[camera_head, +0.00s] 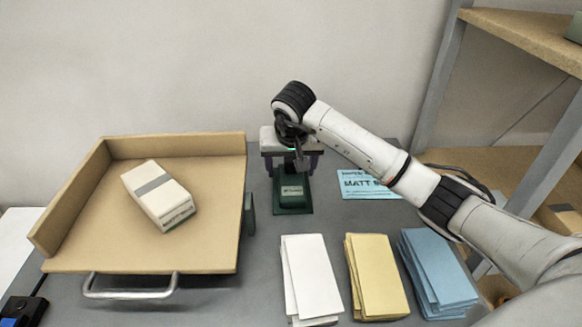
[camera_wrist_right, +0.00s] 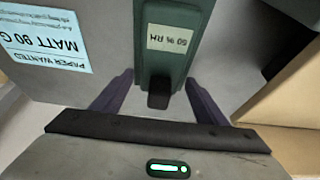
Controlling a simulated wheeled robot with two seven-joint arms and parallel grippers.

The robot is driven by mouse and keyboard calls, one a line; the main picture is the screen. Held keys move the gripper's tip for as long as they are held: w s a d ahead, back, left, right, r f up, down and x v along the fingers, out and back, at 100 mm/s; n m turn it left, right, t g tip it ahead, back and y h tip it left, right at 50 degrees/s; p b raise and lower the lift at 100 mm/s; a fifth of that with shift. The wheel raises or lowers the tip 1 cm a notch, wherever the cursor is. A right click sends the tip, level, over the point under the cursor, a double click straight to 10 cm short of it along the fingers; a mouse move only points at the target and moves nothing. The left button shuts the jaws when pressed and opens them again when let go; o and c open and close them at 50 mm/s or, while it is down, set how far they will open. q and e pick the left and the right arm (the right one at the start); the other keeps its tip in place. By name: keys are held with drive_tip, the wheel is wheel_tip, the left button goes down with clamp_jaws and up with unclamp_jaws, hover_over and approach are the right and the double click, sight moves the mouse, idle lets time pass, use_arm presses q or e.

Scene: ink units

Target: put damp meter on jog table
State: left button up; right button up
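The damp meter (camera_head: 292,190) is a dark green unit on the grey bench, right of the jog table. Its pale label reads 60 % RH in the right wrist view (camera_wrist_right: 170,38), and a black knob or handle shows at its near end. My right gripper (camera_head: 291,172) is over the meter, its purple fingers apart, one on each side, with gaps visible in the wrist view (camera_wrist_right: 158,82). The jog table (camera_head: 205,258) is a tan board with raised back and left walls. My left gripper is not in view.
A white banded paper pack (camera_head: 158,194) lies on the jog table. White (camera_head: 310,278), yellow (camera_head: 376,277) and blue (camera_head: 438,272) paper stacks lie in front. A light-blue notice (camera_head: 362,184) lies behind them. A metal handle (camera_head: 130,292) fronts the jog table; shelving (camera_head: 520,35) stands right.

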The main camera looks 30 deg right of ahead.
sight(292, 186)
drive_tip(key=v, duration=1.2)
drive_tip(key=shift+r, duration=0.2)
